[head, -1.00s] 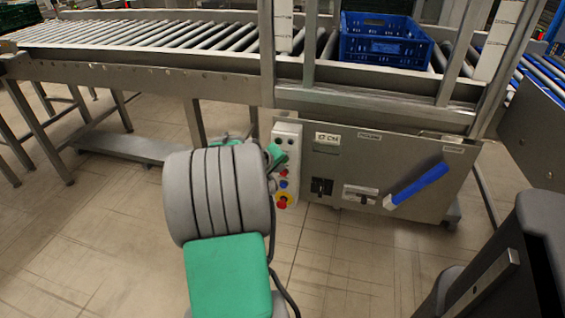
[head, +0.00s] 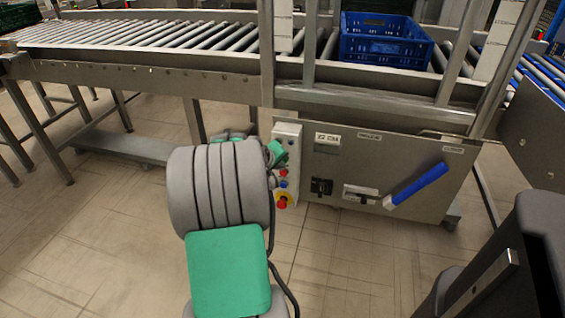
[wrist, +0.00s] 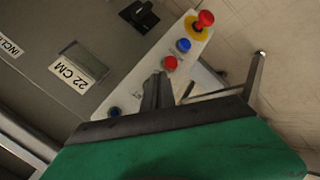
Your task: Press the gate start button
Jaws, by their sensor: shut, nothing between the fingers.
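A pale control box (head: 289,132) stands on the front of the conveyor frame, and it also shows in the wrist view (wrist: 204,77). It carries a red button (wrist: 170,62), a blue button (wrist: 183,45), a red mushroom knob (wrist: 204,18) on a yellow ring and a dark bluish round part (wrist: 115,111). I cannot read which is the gate start button. My gripper (wrist: 160,76) is shut and empty, its tips over the box beside the red button. The fingers hide the part of the box behind them. Contact cannot be told.
A grey panel (head: 330,168) right of the box bears a "22 CM" label (wrist: 75,70), a black switch (wrist: 139,15) and a blue-handled lever (head: 418,186). A blue crate (head: 385,48) sits on the rollers above. The floor (head: 100,230) at front left is clear.

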